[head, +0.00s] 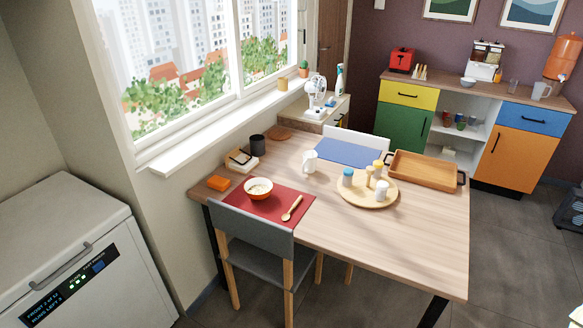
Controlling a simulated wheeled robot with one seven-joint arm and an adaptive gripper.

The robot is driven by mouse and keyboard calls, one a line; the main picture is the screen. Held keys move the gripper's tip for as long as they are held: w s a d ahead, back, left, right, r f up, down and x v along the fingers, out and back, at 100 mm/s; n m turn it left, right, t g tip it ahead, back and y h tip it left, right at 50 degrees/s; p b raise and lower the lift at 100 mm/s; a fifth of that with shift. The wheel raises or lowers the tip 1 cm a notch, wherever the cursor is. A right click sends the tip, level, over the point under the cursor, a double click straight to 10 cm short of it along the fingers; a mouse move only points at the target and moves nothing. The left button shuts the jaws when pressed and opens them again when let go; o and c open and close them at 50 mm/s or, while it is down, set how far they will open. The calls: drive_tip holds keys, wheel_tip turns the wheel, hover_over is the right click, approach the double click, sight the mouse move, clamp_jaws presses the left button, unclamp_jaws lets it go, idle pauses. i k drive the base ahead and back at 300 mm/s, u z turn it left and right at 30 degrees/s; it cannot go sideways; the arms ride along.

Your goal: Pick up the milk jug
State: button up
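A small white jug (310,162), which looks like the milk jug, stands upright on the wooden dining table (400,240), left of the round tray. A blue placemat (348,151) lies just behind and right of it. Nothing hides the jug. A grey-white pitcher (541,90) stands on the sideboard at the far right. My gripper is not in view.
A round tray (350,199) with several shakers and a rectangular wooden tray (424,172) stand on the table. A bowl (258,189) sits on a red placemat. A grey chair (251,236) blocks the near left side. The table's front right is bare.

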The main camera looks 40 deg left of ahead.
sight(308, 164)
drive_tip(key=k, duration=0.15)
drive_tip(key=u, duration=0.95)
